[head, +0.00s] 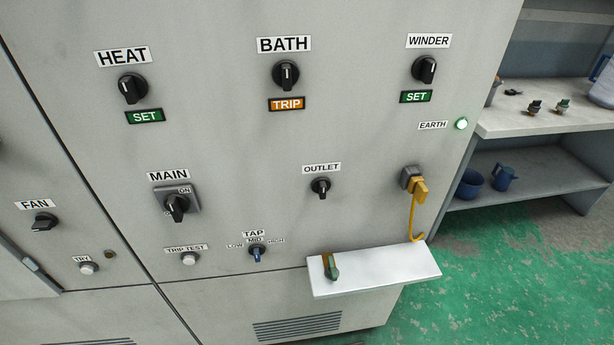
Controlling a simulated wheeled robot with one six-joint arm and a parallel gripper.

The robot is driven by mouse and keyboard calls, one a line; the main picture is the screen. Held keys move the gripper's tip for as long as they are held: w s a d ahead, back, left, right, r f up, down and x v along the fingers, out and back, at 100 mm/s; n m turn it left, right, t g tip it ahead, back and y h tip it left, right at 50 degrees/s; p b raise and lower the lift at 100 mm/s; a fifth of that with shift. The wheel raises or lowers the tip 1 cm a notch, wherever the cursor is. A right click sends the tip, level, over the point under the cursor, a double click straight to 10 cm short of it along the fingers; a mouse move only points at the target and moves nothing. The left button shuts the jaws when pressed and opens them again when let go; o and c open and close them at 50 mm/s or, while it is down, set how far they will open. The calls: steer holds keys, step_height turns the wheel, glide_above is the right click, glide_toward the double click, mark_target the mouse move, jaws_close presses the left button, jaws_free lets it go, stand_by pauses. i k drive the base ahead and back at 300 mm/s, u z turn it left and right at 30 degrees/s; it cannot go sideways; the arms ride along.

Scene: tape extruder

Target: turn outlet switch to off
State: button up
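The outlet switch (320,188) is a small black rotary knob on the grey cabinet front (235,130), right of the middle. The OUTLET label (321,168) sits just above it. The knob's pointer mark looks close to upright; no position words show around it, so I cannot tell which setting it is on. My gripper is not in the head view.
HEAT (131,89), BATH (286,75) and WINDER (424,69) knobs are above; MAIN (176,207) and TAP (257,252) knobs are left. A yellow hooked piece (416,208) hangs at right. A white ledge (390,273) sticks out below, holding a green-brown piece (330,266).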

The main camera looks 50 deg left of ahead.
mark_target(320, 185)
steer(key=u, duration=0.5)
steer(key=i, duration=0.55)
steer(key=u, duration=0.7)
